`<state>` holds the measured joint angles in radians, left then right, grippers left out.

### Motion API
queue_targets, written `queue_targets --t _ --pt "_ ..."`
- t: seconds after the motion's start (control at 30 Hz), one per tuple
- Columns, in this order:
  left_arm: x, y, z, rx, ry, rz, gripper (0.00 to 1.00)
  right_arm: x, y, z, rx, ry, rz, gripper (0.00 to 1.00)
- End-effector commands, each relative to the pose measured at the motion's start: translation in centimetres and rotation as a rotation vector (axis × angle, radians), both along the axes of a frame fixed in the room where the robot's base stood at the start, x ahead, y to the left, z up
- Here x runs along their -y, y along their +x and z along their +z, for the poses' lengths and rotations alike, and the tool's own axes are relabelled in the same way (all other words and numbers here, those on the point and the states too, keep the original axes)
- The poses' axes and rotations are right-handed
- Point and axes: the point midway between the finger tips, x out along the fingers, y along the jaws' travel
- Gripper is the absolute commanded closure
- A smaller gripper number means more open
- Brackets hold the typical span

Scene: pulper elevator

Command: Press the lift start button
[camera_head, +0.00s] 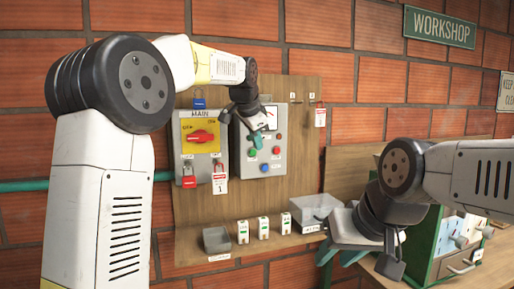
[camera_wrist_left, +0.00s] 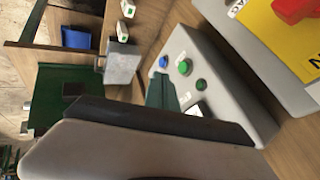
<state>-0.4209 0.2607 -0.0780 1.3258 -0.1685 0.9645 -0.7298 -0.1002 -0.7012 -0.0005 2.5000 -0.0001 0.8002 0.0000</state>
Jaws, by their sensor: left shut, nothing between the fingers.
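The grey control box (camera_head: 243,172) on the wooden board carries green (camera_head: 252,153), red (camera_head: 277,150) and blue (camera_head: 265,168) buttons. Its labels are too small to read, so I cannot tell which is the lift start button. My left gripper (camera_head: 258,138) is shut and empty in front of the box's upper part, hiding some of it. In the left wrist view, its teal fingers (camera_wrist_left: 163,92) point at the box face, near a blue button (camera_wrist_left: 163,61) and two green buttons (camera_wrist_left: 184,67). I cannot tell whether it touches. My right gripper (camera_head: 340,257) looks open and empty at lower right.
Left of the box is a MAIN panel with a red rotary switch (camera_head: 202,136) on a yellow plate, a red padlock (camera_head: 189,176) and a tag (camera_head: 220,182).

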Motion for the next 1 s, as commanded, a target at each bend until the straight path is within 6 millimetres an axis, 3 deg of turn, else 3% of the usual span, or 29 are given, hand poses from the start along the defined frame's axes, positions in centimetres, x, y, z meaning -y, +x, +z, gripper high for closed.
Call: queue_targets --t 0.4,1.0 --pt "-0.7 -4.1 5.2 0.003 0.003 0.001 1.00 0.0 0.0 0.0 -0.001 0.000 0.000 0.64" --pt "-0.7 -4.6 5.8 0.003 0.004 0.001 1.00 0.0 0.0 0.0 -0.001 0.000 0.000 0.64"
